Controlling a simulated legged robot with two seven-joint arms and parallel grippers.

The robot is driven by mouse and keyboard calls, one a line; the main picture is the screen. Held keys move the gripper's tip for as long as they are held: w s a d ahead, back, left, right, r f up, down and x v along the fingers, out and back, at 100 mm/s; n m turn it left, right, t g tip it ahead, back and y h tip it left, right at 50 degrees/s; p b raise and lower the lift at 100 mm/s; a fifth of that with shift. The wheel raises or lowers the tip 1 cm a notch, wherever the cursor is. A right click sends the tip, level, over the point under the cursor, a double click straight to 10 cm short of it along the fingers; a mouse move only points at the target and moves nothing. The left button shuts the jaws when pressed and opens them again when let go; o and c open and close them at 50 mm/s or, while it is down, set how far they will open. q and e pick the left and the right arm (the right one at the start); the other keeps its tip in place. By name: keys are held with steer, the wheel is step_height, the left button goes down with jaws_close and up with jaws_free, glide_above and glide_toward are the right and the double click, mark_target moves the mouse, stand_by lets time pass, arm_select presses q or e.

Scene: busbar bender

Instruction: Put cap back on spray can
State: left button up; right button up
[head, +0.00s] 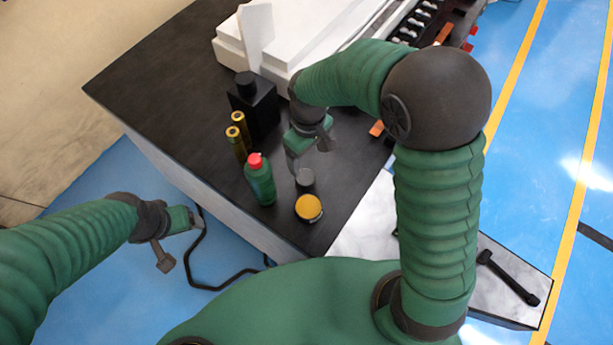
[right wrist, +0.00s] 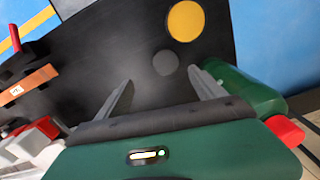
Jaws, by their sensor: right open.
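The green spray can (head: 261,184) with a red nozzle stands upright and uncapped near the front edge of the black table. A small dark grey cylinder (head: 305,178), which looks like the cap, stands to its right. My right gripper (head: 304,158) points down above the table, just behind this cylinder. In the right wrist view its jaws (right wrist: 160,79) are open and empty, with the grey cylinder (right wrist: 166,63) beyond the gap and the can (right wrist: 243,88) beside the right finger. My left gripper (head: 190,222) is off the table's left side, and its jaws are unclear.
A yellow-topped round tin (head: 309,207) stands just in front of the grey cylinder. Two brass-coloured cylinders (head: 239,134) and a black bottle (head: 257,103) stand behind the can. A white machine (head: 300,35) fills the back. The table's left part is clear.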

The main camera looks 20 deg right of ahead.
mark_target(302, 175)
step_height(302, 175, down, 5)
steer(key=shift+a+r, duration=0.15)
steer(key=shift+r, duration=0.05)
steer(key=shift+a+f, duration=0.15)
steer(key=shift+f, duration=0.05)
steer(key=shift+a, duration=0.3)
steer(key=shift+s+f+p, duration=0.1)
steer(key=shift+p, duration=0.3)
step_height(302, 175, down, 5)
steer(key=shift+d+r+p, duration=0.1)
steer(key=shift+p, duration=0.7)
arm_select(q)
steer(key=shift+a+r, duration=0.25)
steer(key=shift+r, duration=0.95)
arm_select(e)
steer(key=shift+a, duration=0.25)
arm_select(q)
steer(key=shift+a, duration=0.1)
